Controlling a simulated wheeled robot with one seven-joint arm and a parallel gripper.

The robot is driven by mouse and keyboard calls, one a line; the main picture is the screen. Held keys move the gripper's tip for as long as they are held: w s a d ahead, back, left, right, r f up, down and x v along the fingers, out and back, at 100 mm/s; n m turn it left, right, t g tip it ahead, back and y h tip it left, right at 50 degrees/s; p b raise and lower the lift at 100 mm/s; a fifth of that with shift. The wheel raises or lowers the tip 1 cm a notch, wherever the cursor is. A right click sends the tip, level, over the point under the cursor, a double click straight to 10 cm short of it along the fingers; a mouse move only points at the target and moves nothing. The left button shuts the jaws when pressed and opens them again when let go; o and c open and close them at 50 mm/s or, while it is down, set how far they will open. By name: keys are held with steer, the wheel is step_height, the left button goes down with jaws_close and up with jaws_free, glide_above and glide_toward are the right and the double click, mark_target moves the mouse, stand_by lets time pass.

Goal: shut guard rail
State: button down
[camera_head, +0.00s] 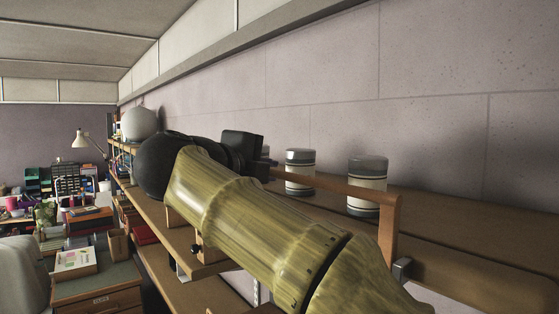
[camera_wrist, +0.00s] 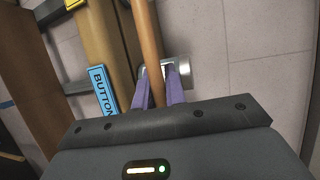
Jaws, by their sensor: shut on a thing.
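The guard rail (camera_head: 335,185) is a brown wooden bar along the front of the upper shelf, with an upright end piece (camera_head: 391,232) at the near right. It also shows in the wrist view (camera_wrist: 147,40) as a bar running down between my fingers. My gripper (camera_wrist: 160,72) has purple fingers, one on each side of the bar, and is shut on it. In the head view my gripper (camera_head: 264,165) is at the far end of the visible bar, partly hidden behind my wrist. The rail's far end is hidden by my arm.
Two grey-lidded jars (camera_head: 299,172) (camera_head: 367,186) stand on the shelf (camera_head: 470,222) behind the rail. A blue "BUTTON" label (camera_wrist: 103,90) is beside the rail in the wrist view. The wall (camera_head: 440,130) is close behind. A cluttered desk (camera_head: 95,285) is at lower left.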

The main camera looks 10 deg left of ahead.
stand_by(0.5)
steer(key=c, duration=1.5)
jaws_free()
steer(key=shift+w+d+f, duration=0.1)
steer(key=shift+w, duration=0.1)
steer(key=shift+o, duration=0.2)
steer(key=shift+s, duration=0.15)
steer(key=v, duration=1.7)
steer(key=shift+r, duration=0.35)
steer(key=x, duration=1.6)
steer(key=shift+f, duration=0.25)
steer(key=shift+s, duration=0.2)
